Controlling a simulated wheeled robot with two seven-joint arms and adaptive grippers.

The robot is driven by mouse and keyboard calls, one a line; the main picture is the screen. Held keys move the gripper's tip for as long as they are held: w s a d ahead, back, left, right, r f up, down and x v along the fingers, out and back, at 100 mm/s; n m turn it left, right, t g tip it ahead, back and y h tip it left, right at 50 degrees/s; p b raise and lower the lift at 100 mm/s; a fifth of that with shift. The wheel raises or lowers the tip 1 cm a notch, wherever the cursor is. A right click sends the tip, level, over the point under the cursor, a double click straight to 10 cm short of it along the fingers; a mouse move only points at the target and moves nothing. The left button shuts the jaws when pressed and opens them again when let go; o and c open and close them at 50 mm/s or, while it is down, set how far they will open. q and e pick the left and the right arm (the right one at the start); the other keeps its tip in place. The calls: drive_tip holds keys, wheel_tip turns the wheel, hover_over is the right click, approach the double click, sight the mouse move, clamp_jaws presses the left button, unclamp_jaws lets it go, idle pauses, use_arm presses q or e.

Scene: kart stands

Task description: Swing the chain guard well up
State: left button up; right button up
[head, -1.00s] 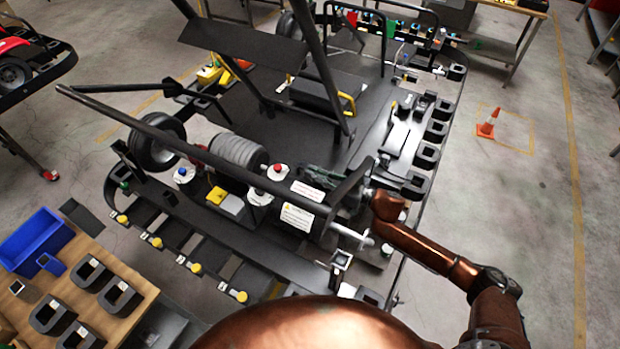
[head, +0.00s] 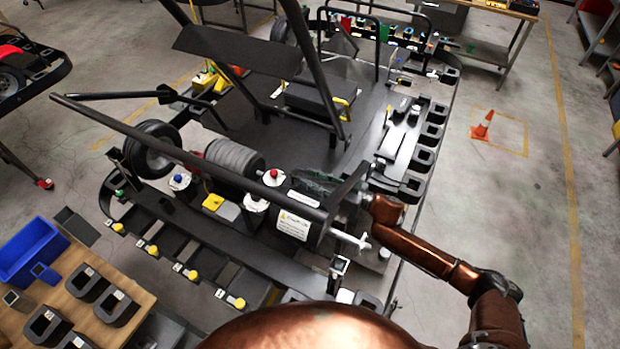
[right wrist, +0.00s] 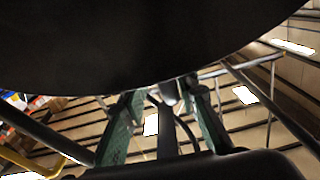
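The chain guard looks to be the black panel (head: 319,228) with a white warning label (head: 293,225), at the near right end of the kart's rear axle. A dark arm of it slants up to the right. My right gripper (head: 354,196) is close beside it on the right, partly hidden by it in the head view. In the right wrist view the two green fingers (right wrist: 163,92) stand apart, with dark bars seen between them. A large dark curved surface fills the top of that view. I cannot tell whether the fingers touch the guard. My left gripper is not in view.
The kart frame (head: 205,228) lies on a stand, with a rear tyre (head: 152,149) and a long black bar crossing above it. A wooden bench (head: 75,285) with a blue bin (head: 28,247) is at lower left. Floor around a cone (head: 482,125) is clear.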

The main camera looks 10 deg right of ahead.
drive_tip(key=v, duration=1.1)
drive_tip(key=shift+d, duration=0.15)
drive_tip(key=shift+s+f, duration=0.15)
